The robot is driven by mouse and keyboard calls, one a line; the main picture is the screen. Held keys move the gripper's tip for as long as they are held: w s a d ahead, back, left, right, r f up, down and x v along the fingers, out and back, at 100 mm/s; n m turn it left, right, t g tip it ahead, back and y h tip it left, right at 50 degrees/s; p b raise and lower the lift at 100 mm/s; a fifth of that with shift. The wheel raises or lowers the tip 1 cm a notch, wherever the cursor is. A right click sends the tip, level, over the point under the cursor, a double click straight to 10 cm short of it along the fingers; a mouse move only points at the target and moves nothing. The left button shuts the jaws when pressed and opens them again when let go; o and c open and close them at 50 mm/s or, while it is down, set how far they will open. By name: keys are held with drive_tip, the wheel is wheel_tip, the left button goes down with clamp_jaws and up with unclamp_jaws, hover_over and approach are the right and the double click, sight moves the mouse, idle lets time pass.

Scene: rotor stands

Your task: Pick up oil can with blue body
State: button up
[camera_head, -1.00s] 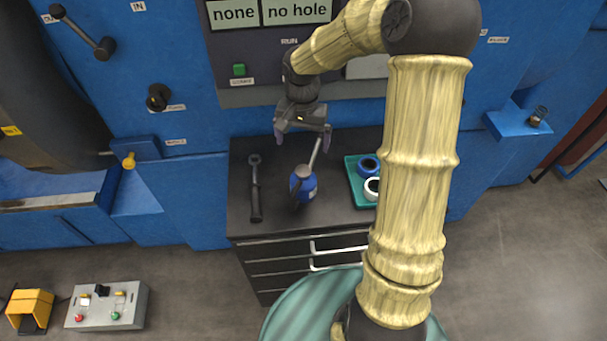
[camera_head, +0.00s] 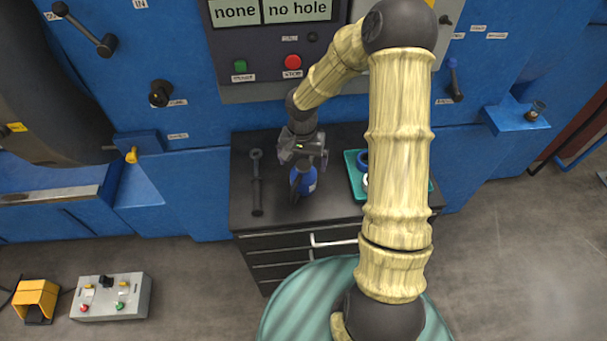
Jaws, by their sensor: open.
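The oil can with the blue body (camera_head: 306,180) stands upright on the dark top of the drawer cabinet. Its upper part and spout are mostly hidden by my gripper. My gripper (camera_head: 303,164) is open and has come down over the can's top from behind. Whether its fingers touch the can or stand around it cannot be told from this view.
A dark wrench-like tool (camera_head: 257,185) lies left of the can. A teal tray (camera_head: 355,186) with rings, one blue (camera_head: 362,160), lies to the right, partly behind my arm. The blue machine wall (camera_head: 190,110) rises behind the cabinet (camera_head: 240,215).

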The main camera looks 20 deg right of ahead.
sight(303, 174)
drive_tip(key=shift+f, duration=1.05)
drive_tip(key=shift+w+d+f+p, duration=0.1)
drive_tip(key=shift+f+p, duration=0.65)
drive_tip(key=shift+f, duration=0.55)
drive_tip(key=shift+w+f+p, duration=0.1)
drive_tip(key=shift+f+p, duration=0.6)
drive_tip(key=shift+f, duration=0.6)
drive_tip(key=shift+s, duration=0.1)
drive_tip(key=c, duration=1.3)
drive_tip(key=shift+r, duration=0.15)
